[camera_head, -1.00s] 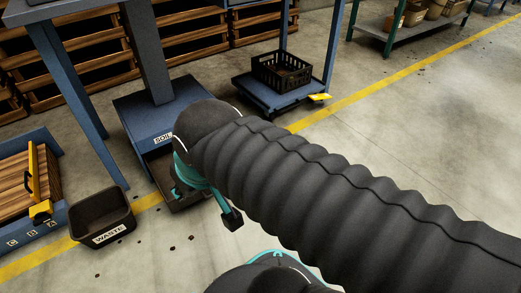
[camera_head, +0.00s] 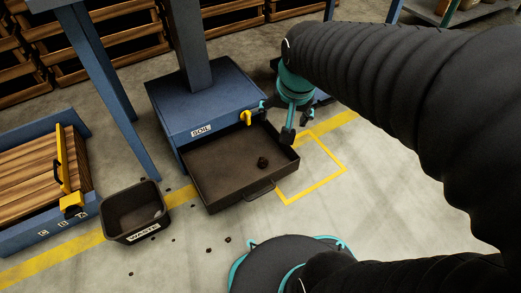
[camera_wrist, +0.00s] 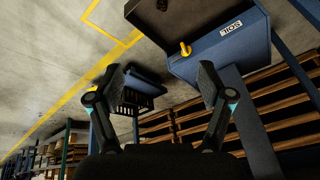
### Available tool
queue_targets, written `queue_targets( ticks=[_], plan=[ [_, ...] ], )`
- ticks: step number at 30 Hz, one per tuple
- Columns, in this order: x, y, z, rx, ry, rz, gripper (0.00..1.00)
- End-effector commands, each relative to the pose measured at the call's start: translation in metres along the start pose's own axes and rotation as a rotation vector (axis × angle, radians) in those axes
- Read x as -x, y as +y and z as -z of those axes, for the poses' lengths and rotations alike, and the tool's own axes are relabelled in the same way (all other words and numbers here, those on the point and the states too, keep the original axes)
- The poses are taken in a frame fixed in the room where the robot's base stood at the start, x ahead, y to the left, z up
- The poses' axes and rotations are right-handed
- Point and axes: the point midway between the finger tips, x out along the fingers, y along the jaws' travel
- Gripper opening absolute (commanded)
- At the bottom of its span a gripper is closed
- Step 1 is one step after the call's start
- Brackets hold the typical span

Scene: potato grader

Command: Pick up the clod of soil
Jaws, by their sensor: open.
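A dark, lumpy clod of soil (camera_head: 263,162) lies in the open tray (camera_head: 222,193) below the blue box marked SOIL (camera_head: 175,112). A dark lump, likely the same clod (camera_wrist: 161,4), shows at the top edge of the wrist view. My gripper (camera_head: 276,120) is above the tray's far right corner, apart from the clod. In the wrist view my gripper (camera_wrist: 160,82) has its two fingers wide apart with nothing between them.
A yellow knob (camera_head: 246,118) sticks out of the blue box near my gripper. A black WASTE bin (camera_head: 133,213) stands left of the tray. Small dark crumbs lie on the floor in front. A yellow-outlined floor square (camera_head: 313,178) right of the tray is clear.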

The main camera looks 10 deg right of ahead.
Motion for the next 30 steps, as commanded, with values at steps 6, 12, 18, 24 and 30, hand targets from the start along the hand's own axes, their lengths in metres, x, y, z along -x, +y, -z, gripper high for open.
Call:
queue_targets(
  ticks=[6, 12, 18, 24, 30],
  plan=[
    [-0.048, -0.015, 0.044, -0.193, -0.072, -0.035, 0.79],
    [-0.103, -0.026, 0.073, -0.368, -0.127, -0.074, 0.79],
    [-0.169, -0.033, 0.092, -0.543, -0.174, -0.124, 0.79],
    [-0.241, -0.034, 0.097, -0.719, -0.215, -0.183, 0.79],
    [-0.306, -0.031, 0.089, -0.869, -0.243, -0.242, 0.79]
  ],
)
